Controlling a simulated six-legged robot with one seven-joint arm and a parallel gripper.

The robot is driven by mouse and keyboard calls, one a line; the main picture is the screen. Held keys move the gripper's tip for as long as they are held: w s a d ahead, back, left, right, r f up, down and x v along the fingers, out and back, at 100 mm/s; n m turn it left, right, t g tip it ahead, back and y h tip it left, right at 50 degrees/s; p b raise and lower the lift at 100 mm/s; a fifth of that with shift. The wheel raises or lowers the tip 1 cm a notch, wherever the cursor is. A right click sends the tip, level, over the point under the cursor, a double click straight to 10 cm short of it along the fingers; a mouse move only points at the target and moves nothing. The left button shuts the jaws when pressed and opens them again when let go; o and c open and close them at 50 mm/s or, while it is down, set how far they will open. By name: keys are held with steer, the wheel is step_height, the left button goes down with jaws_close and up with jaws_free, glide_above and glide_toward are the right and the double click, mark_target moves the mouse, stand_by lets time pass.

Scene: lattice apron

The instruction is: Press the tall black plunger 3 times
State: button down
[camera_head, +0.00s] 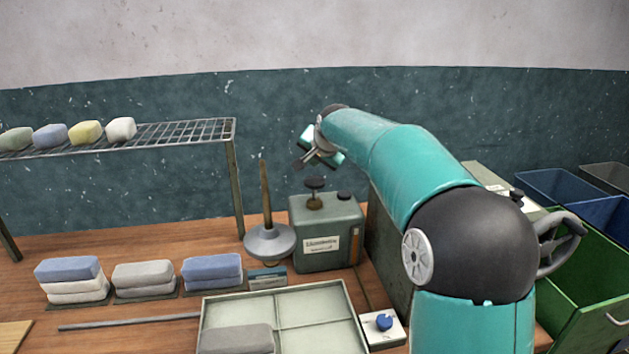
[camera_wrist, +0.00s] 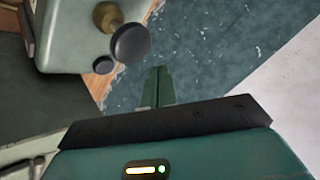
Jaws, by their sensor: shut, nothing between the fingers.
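The tall black plunger (camera_head: 315,183) rises on a brass-coloured stem from the top of a grey-green box (camera_head: 340,222) with a white label. A shorter black knob (camera_head: 344,195) sits to its right on the same box. In the wrist view the plunger's round black cap (camera_wrist: 131,43) and the smaller knob (camera_wrist: 103,65) show at upper left. My gripper (camera_head: 299,164) is above and slightly left of the plunger in the head view, apart from it. Its fingers (camera_wrist: 160,72) are shut together and empty, to the right of the cap in the wrist view.
A divided tray (camera_head: 315,310), stacked soft blocks (camera_head: 212,270) and a blue-knobbed switch (camera_head: 384,322) are in front. A wire shelf (camera_head: 185,131) is at left; bins (camera_head: 590,290) at right.

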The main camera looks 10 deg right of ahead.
mark_target(315, 182)
steer(key=shift+f, duration=1.2)
stand_by(1.1)
steer(key=shift+f, duration=0.4)
steer(key=shift+f, duration=1.75)
stand_by(1.6)
steer(key=shift+r, duration=2.15)
steer(key=shift+r, duration=0.15)
steer(key=shift+r, duration=2.4)
